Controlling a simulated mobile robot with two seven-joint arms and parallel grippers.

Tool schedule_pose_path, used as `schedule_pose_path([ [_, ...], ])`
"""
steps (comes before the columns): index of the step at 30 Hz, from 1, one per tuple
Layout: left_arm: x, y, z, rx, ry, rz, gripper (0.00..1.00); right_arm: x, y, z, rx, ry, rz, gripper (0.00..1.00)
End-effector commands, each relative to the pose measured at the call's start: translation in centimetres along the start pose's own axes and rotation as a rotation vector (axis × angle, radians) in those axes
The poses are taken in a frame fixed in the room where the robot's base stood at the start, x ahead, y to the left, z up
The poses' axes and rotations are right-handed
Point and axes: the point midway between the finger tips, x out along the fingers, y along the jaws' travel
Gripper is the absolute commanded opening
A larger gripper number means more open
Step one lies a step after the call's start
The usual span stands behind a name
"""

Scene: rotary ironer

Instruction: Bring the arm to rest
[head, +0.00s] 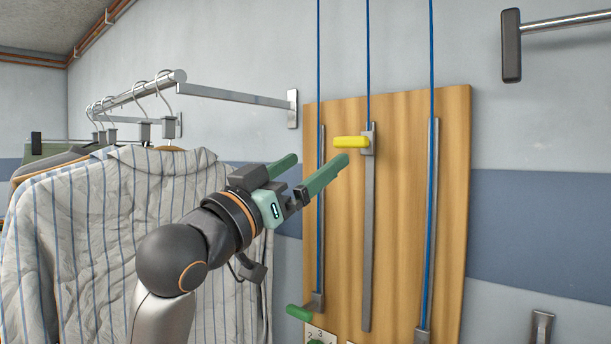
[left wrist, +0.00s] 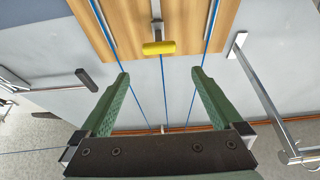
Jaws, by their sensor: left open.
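My left gripper (head: 320,158) reaches in from the left, its green fingers spread apart and pointing up and right. It is open, with nothing between the fingers. A yellow handle (head: 350,142) sits high on the middle slotted rail of a wooden board. In the head view it appears just above and beside the tip of the right-hand finger. In the left wrist view the yellow handle (left wrist: 159,47) lies beyond the open fingertips (left wrist: 160,73), apart from them. My right gripper is not in view.
The wooden board (head: 400,200) on the wall carries blue cords and metal rails. A green handle (head: 299,313) sits low on its left rail. Striped shirts (head: 80,230) hang from a metal rack (head: 235,96) on the left. A dark-ended bar (head: 511,45) juts out at upper right.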

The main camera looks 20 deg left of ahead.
Motion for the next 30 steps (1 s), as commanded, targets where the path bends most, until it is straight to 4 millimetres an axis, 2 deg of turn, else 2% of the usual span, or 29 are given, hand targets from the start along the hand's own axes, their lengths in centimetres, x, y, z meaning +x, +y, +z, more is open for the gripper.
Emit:
schedule_pose_path([
  [15,-0.3,0.0,0.1,0.000,-0.002,0.000,1.00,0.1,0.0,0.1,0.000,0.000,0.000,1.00],
  [18,-0.4,-0.1,1.5,-0.002,-0.028,-0.006,1.00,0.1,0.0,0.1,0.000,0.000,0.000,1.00],
  [20,-0.5,-0.4,3.5,-0.005,-0.067,-0.016,1.00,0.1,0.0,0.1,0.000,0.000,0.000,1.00],
  [23,-1.3,-0.9,9.0,-0.010,-0.172,-0.042,1.00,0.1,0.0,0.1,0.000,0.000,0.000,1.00],
  [24,-2.0,-1.1,11.7,-0.013,-0.226,-0.054,1.00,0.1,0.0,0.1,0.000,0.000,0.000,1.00],
  [26,-3.2,-1.3,15.7,-0.014,-0.310,-0.074,1.00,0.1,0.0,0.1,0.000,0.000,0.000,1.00],
  [27,-4.2,-1.4,18.3,-0.016,-0.365,-0.086,1.00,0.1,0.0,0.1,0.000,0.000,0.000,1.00],
  [30,-7.3,-1.5,24.5,-0.019,-0.505,-0.114,1.00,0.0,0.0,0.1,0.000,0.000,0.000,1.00],
])
